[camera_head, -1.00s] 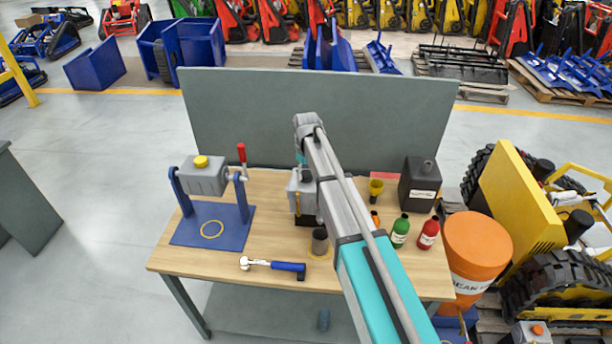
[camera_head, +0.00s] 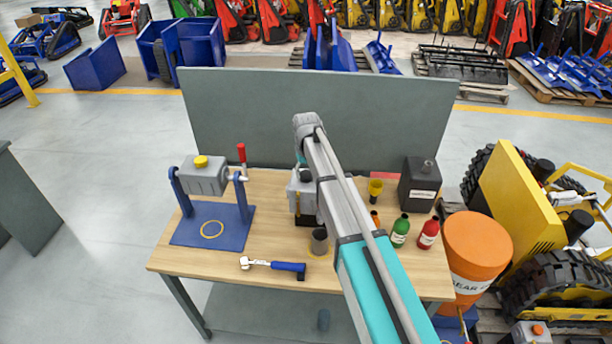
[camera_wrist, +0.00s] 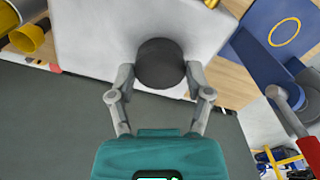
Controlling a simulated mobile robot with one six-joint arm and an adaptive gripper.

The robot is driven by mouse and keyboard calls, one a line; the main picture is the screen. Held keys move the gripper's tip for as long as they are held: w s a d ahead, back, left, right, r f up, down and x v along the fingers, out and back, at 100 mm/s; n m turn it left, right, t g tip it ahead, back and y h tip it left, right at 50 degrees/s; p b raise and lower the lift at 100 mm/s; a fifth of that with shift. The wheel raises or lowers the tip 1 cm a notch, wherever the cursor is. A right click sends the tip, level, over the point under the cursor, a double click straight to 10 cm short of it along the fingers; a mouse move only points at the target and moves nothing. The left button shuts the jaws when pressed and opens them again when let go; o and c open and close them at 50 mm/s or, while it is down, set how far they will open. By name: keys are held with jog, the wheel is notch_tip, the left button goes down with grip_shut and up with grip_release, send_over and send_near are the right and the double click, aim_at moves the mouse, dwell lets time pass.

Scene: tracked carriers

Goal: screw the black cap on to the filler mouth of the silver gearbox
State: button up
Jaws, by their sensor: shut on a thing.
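In the wrist view my gripper (camera_wrist: 160,82) has its two fingers on either side of the round black cap (camera_wrist: 160,62) and is shut on it. The cap is over the pale top of the silver gearbox (camera_wrist: 100,30); the filler mouth is hidden beneath it. I cannot tell whether the cap touches the mouth. In the head view the gearbox (camera_head: 294,188) stands on the bench, partly hidden behind my arm, and the cap is hidden there.
A blue stand (camera_head: 212,224) with a second grey gearbox (camera_head: 204,178) is at the left. Green (camera_head: 400,230) and red (camera_head: 428,233) bottles and a black can (camera_head: 419,185) stand at the right. A grey panel (camera_head: 315,115) rises behind.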

jog(key=m, duration=0.3)
jog(key=shift+m, duration=1.7)
jog(key=shift+m, duration=0.9)
jog(key=m, duration=0.3)
jog(key=shift+m, duration=0.4)
jog(key=m, duration=0.4)
